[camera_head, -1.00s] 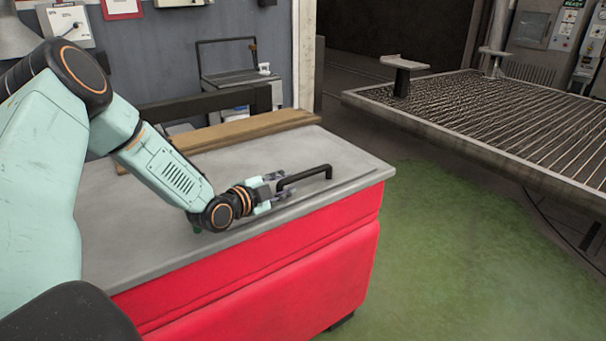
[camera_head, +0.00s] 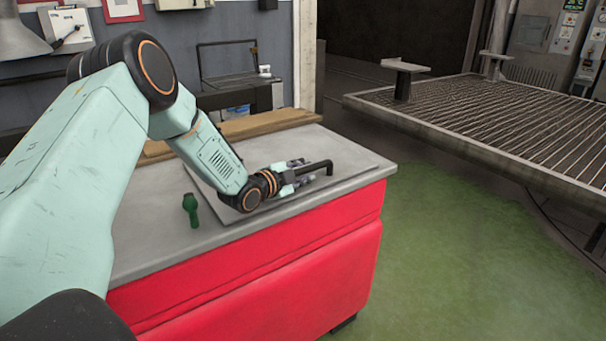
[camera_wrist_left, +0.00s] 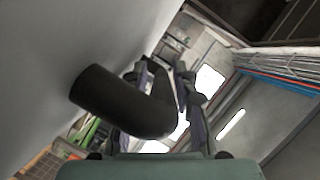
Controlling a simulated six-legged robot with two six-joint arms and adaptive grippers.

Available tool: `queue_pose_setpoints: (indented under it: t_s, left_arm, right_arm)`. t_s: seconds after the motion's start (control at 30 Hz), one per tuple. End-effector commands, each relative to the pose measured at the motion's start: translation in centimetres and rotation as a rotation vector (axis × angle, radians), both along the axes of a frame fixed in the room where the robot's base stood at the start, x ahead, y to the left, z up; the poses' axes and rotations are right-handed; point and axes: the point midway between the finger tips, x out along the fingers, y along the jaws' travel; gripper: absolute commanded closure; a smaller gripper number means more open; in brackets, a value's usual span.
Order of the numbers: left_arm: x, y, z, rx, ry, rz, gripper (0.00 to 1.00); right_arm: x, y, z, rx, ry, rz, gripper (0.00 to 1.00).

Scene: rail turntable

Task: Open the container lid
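The container is a red chest (camera_head: 270,275) with a grey top. Its lid is a flat grey panel (camera_head: 352,165) lying flat on that top. A black bar handle (camera_head: 328,166) stands on the lid. My left gripper (camera_head: 308,174) is at the handle, its fingers spread on either side of the bar and partly hiding it. In the left wrist view, the thick dark handle (camera_wrist_left: 115,100) runs in between the fingers (camera_wrist_left: 168,85), which look apart. Whether they touch the bar is unclear. My right gripper is not in view.
A brown wooden board (camera_head: 262,124) lies along the back edge. A slatted metal table (camera_head: 480,115) is at right, with clear green floor (camera_head: 450,250) before it.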

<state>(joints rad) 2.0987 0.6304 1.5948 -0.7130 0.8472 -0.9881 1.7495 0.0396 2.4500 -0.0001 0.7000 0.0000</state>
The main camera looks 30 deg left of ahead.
Motion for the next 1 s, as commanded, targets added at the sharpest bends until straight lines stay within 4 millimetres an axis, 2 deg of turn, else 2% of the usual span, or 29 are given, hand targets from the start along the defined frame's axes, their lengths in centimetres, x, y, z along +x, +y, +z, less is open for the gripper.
queue_pose_setpoints:
  t_s: [0.2,0.53,1.0]
  left_arm:
    - [0.13,0.1,0.1,0.001,-0.001,-0.001,0.72]
    - [0.09,0.16,0.07,0.0,0.0,0.001,1.0]
    - [0.09,0.2,0.08,0.0,-0.001,0.002,1.0]
  right_arm:
    - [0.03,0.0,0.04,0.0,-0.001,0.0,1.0]
    - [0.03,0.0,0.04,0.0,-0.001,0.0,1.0]
    - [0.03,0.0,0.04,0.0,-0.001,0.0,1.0]
